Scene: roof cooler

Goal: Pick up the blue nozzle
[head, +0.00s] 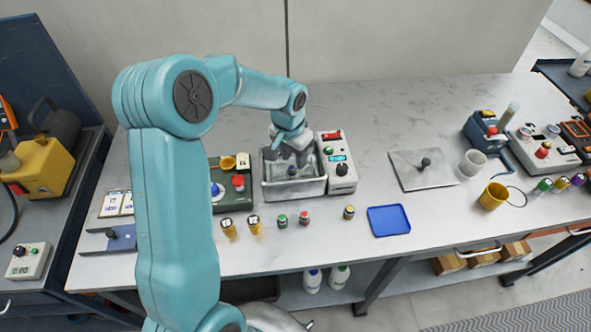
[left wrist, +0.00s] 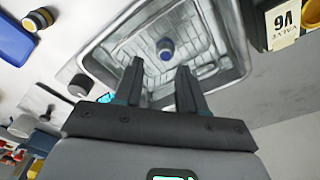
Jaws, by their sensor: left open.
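The blue nozzle (left wrist: 166,48) is a small round piece with a blue top and lies inside a metal basin (left wrist: 235,62). In the head view the basin (head: 293,190) stands mid-table, and the small dark shape of the nozzle (head: 292,171) shows inside it under my gripper. My left gripper (head: 291,153) is over the basin, pointing down. In the left wrist view its two fingers (left wrist: 160,72) are apart with nothing between them, and the nozzle is past the tips. My right gripper is not in view.
A control box (head: 337,162) with buttons stands against the basin's right side. Several small capped bottles stand in front. A blue tray (head: 388,220) lies right of them.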

